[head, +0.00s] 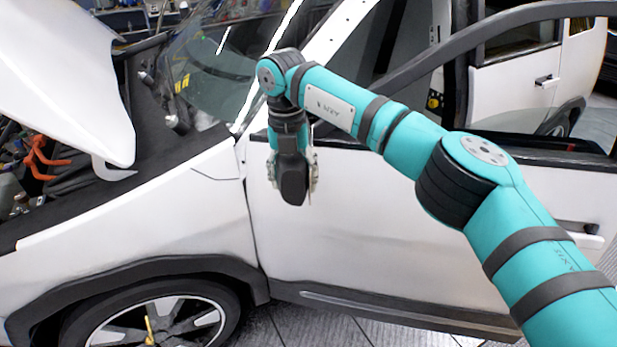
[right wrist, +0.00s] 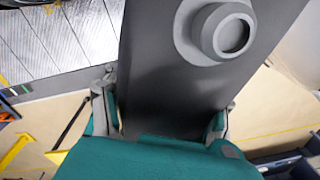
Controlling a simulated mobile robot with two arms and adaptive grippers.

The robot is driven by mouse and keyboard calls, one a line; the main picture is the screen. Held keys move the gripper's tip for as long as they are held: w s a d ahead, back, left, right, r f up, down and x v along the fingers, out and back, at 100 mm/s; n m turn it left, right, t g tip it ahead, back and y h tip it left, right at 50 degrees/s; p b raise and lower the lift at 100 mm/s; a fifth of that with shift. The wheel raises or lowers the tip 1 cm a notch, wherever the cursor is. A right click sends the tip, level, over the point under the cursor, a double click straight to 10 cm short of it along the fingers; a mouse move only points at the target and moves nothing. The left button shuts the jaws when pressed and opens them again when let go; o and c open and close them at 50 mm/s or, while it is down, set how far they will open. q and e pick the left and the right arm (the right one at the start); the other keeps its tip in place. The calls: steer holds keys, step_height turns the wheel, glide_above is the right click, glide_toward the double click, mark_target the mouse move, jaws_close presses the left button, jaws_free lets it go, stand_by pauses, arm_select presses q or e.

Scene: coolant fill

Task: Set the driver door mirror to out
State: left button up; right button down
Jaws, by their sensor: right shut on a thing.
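The driver door mirror (head: 293,186) appears as a dark, rounded piece beside the front upper part of the white driver door (head: 365,225). My right gripper (head: 292,172) comes down from above, with its fingers on either side of that dark piece. In the right wrist view, my right gripper's fingers (right wrist: 162,112) are closed on a dark grey slab, which looks like the mirror (right wrist: 170,70) and carries a round grey knob. The mirror's joint to the door is hidden, and its fold angle cannot be read clearly. My left gripper is not in view.
The white car's raised hood (head: 70,75) and open engine bay are at the left. The windshield (head: 225,65) is behind the gripper. The front wheel (head: 155,320) is below. My right arm crosses the door from the lower right. Grey floor shows below the car.

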steer(key=shift+s+a, duration=0.15)
steer(key=shift+a, duration=0.65)
steer(key=shift+c, duration=2)
jaws_free()
steer(key=shift+a+m, duration=0.15)
steer(key=shift+m, duration=0.15)
steer(key=r, duration=1.1)
steer(key=shift+a+r, duration=0.25)
steer(key=shift+a, duration=0.05)
steer(key=shift+r, duration=0.2)
steer(key=shift+d, duration=0.1)
